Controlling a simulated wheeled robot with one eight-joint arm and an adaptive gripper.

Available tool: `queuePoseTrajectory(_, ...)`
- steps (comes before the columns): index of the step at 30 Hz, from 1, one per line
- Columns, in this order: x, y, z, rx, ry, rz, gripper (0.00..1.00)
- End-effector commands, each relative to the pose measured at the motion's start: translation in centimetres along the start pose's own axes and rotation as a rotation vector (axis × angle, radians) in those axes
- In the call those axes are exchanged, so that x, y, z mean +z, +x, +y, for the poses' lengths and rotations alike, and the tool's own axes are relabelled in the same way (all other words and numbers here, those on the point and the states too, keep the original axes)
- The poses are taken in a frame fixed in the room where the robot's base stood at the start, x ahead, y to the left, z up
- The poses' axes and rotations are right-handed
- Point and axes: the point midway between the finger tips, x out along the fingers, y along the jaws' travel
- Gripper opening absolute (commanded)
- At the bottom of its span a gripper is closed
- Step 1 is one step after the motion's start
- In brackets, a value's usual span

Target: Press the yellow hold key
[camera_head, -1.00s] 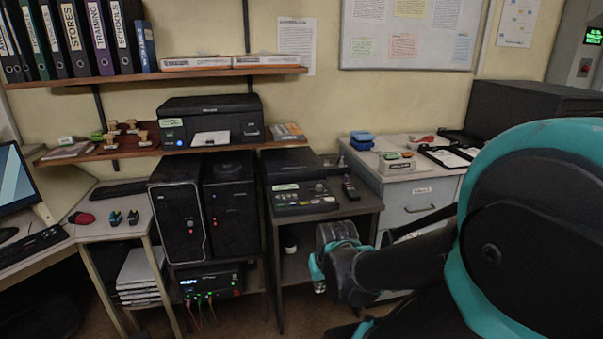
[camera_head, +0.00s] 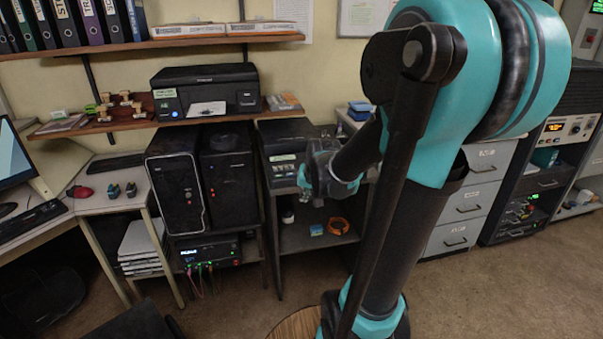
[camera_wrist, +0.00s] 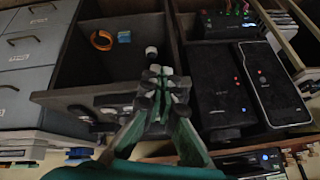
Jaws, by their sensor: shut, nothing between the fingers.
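A dark console panel (camera_head: 283,172) lies on the small grey stand in the middle of the head view. Its rows of keys are too small to tell a yellow one. In the wrist view the panel (camera_wrist: 92,107) shows at the left of the gripper, partly hidden by it, and no yellow key can be made out. My gripper (camera_head: 306,193) is in front of the panel's right front edge in the head view and covers part of it. In the wrist view my gripper (camera_wrist: 160,75) has its fingers together and empty; contact with the stand cannot be told.
Two black computer towers (camera_head: 228,180) stand left of the console. Below it, an orange ring (camera_head: 338,227) and a blue box (camera_head: 316,230) lie on the stand's lower shelf. A printer (camera_head: 205,91) is on the shelf above. Grey drawers (camera_head: 468,205) stand at the right.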

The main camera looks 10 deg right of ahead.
Motion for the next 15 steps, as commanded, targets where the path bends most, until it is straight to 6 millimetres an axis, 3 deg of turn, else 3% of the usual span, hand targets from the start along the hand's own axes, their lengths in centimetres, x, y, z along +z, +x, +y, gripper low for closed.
queuePoseTrajectory(1,-2.4,0.5,-0.4,-0.010,0.035,0.019,0.00)
queuePoseTrajectory(9,-14.0,3.3,-1.7,-0.072,0.227,0.123,0.00)
queuePoseTrajectory(15,-20.6,5.1,-1.9,-0.112,0.342,0.183,0.00)
